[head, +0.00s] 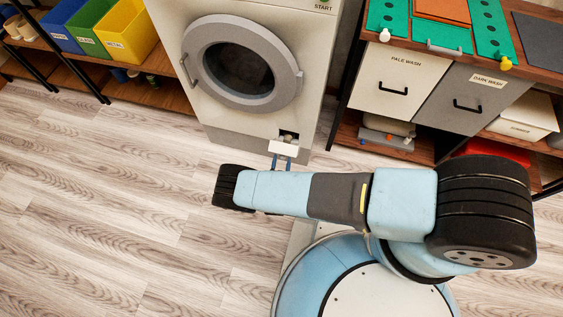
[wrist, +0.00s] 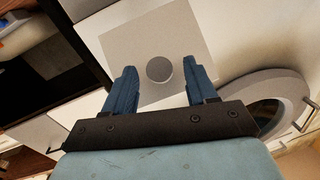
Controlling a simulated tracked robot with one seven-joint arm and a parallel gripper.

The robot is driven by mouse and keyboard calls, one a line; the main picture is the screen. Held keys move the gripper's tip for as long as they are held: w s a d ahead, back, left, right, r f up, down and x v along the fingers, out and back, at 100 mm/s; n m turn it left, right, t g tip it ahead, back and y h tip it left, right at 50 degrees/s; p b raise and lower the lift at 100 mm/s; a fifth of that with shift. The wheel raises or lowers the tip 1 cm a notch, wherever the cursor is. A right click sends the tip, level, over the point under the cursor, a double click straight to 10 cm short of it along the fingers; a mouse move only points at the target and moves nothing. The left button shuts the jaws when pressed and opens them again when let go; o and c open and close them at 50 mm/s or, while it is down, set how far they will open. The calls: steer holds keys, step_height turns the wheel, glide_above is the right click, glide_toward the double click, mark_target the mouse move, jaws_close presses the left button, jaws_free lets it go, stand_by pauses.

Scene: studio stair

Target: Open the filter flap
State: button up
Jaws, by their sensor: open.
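In the wrist view the flap (wrist: 125,50) is a greyish square with a round grey knob (wrist: 159,69). My gripper (wrist: 160,75) is open, its two blue fingers apart on either side of the knob, with gaps on both sides. Whether anything touches is unclear.
The washing machine's round door (head: 242,63) is shut above the flap. A shelf with blue, green and yellow bins (head: 130,30) stands at left. A drawer unit (head: 400,80) stands at right. The wooden floor (head: 110,170) at left is clear.

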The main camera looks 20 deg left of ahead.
jaws_close()
stand_by(0.6)
